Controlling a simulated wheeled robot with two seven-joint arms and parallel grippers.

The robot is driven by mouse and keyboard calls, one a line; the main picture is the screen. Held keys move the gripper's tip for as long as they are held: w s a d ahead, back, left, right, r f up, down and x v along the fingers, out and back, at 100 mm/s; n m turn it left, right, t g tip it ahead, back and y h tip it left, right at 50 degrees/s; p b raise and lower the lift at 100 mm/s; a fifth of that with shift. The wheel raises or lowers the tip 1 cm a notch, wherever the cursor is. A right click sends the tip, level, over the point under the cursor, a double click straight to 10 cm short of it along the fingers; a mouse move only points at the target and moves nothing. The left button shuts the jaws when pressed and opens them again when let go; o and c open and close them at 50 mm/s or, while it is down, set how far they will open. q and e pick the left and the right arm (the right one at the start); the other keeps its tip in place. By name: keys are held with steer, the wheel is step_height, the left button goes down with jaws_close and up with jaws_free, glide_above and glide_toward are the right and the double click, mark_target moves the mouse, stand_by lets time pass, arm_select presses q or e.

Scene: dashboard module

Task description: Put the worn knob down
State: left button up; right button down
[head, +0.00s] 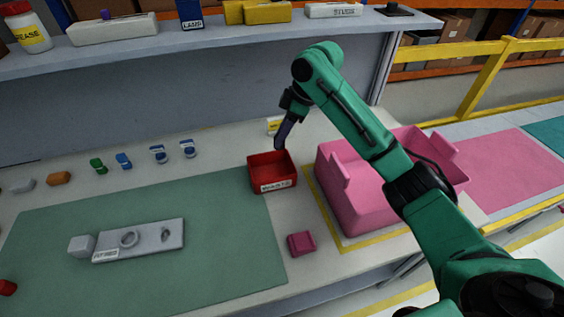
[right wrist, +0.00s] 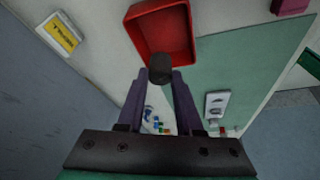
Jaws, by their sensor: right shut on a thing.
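The worn knob (right wrist: 160,69) is a small dark cylinder between the fingertips of my right gripper (right wrist: 160,78) in the right wrist view. In the head view my right gripper (head: 281,138) points down at the back edge of the red bin (head: 272,185), and the knob cannot be made out there. The red bin is open-topped, has a white label on its front, and also shows in the right wrist view (right wrist: 141,40), where the knob overlaps its near rim. Whether the knob touches the bin cannot be told. My left gripper is not in view.
A grey panel (head: 150,242) with round fittings lies on the green mat (head: 60,215). Small coloured parts, including a green one (head: 98,166), stand behind the mat. A large pink bin (head: 345,200) is right of the red bin. A shelf (head: 240,42) runs along the back.

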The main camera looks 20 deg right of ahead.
steer(key=f, duration=0.7)
steer(key=f+p, duration=0.1)
steer(key=f, duration=0.3)
steer(key=shift+w+d+f, duration=0.1)
steer(key=shift+d+f, duration=0.05)
steer(key=shift+d, duration=0.15)
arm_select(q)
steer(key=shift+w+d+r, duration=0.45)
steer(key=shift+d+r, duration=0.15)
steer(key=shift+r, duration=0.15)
arm_select(e)
steer(key=shift+w+d+f, duration=0.1)
steer(key=shift+f, duration=0.1)
steer(key=shift+f, duration=0.2)
steer(key=shift+f, duration=0.15)
steer(key=c, duration=0.6)
jaws_free()
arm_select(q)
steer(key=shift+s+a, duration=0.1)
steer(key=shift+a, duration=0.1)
arm_select(e)
steer(key=shift+o, duration=0.2)
